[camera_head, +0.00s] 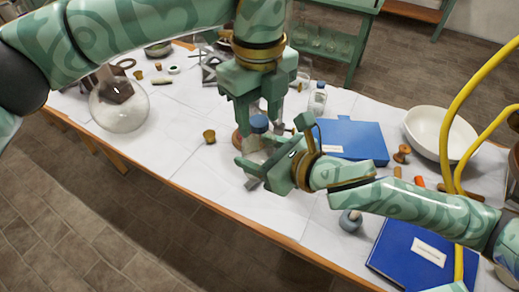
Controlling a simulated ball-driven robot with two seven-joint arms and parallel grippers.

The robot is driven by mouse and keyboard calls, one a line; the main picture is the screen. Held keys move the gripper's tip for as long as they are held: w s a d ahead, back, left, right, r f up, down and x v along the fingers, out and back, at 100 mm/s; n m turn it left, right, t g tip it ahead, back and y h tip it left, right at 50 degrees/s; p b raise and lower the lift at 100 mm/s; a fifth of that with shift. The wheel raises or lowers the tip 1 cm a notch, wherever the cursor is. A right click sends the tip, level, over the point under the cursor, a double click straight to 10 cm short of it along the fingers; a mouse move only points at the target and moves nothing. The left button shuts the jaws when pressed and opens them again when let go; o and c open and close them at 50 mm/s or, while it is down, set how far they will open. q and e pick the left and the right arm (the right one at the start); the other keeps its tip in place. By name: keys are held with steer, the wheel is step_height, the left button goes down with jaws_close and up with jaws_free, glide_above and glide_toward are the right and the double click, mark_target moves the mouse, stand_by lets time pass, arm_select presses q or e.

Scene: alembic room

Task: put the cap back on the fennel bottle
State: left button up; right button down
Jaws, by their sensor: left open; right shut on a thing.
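A small clear bottle (258,143) stands near the front middle of the white-covered table, its top showing a blue cap (259,123). Whether the cap is seated fully cannot be told. My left gripper (257,113) points down from above, open, with its fingers on either side of the cap. My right gripper (252,165) comes in from the right and is shut on the bottle's body, which its fingers partly hide. Any label on this bottle is not readable.
A second small capped bottle (318,98) stands behind to the right. A blue book (350,138), a white bowl (440,133) and a second blue book (412,250) lie to the right. A round glass flask (119,108) and a cork (209,136) are to the left.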

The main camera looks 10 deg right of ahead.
arm_select(q)
steer(key=c, duration=1)
steer(key=m, duration=1.7)
steer(key=shift+m, duration=0.3)
steer(key=m, duration=0.3)
steer(key=shift+w+m, duration=0.1)
steer(key=shift+m, duration=0.2)
steer(key=o, duration=1.1)
steer(key=shift+o, duration=0.2)
